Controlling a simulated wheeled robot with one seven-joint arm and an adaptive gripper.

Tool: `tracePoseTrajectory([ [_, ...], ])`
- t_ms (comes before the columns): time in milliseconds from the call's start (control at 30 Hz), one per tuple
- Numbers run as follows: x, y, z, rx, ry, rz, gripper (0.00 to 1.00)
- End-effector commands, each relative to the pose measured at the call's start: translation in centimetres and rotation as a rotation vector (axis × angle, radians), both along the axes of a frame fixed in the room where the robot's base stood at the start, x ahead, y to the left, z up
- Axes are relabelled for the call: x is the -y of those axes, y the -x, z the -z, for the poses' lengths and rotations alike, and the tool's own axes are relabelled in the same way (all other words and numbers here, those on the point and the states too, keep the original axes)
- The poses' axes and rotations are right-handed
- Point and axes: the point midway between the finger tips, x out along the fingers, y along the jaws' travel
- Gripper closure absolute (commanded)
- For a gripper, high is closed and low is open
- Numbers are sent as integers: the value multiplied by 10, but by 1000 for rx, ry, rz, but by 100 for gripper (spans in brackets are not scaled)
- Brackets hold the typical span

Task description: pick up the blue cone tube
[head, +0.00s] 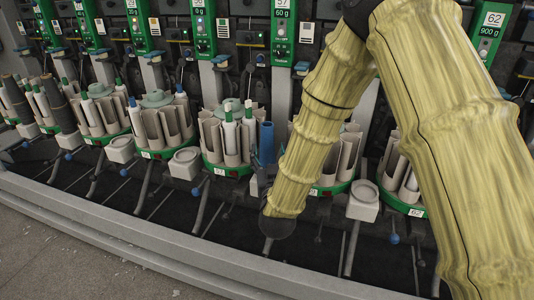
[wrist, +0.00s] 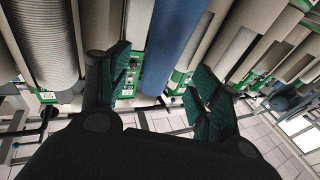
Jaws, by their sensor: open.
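The blue cone tube (head: 266,143) stands upright at the right side of a round carousel with a green base, in the middle of the head view. In the wrist view the blue cone tube (wrist: 176,45) comes down between the two fingers. My gripper (wrist: 160,85) is open, with one finger on each side of the tube; I see no clear contact.
Pale tubes (head: 230,138) fill the same carousel (head: 232,170) left of the blue tube. Similar carousels stand in a row on both sides. A white block (head: 185,163) stands at left. A grey rail (head: 120,238) runs along the front, with open floor before it.

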Motion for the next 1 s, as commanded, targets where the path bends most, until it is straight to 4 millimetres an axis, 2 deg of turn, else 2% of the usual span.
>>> tracePoseTrajectory([
  [100, -1, -11, -2, 0, 0, 0, 36],
  [267, -2, -18, -4, 0, -1, -1, 36],
  [633, -7, -59, -16, 0, 0, -2, 36],
  [967, -7, -65, -17, -2, 0, -2, 36],
  [1000, -7, -65, -17, -2, 0, -2, 42],
])
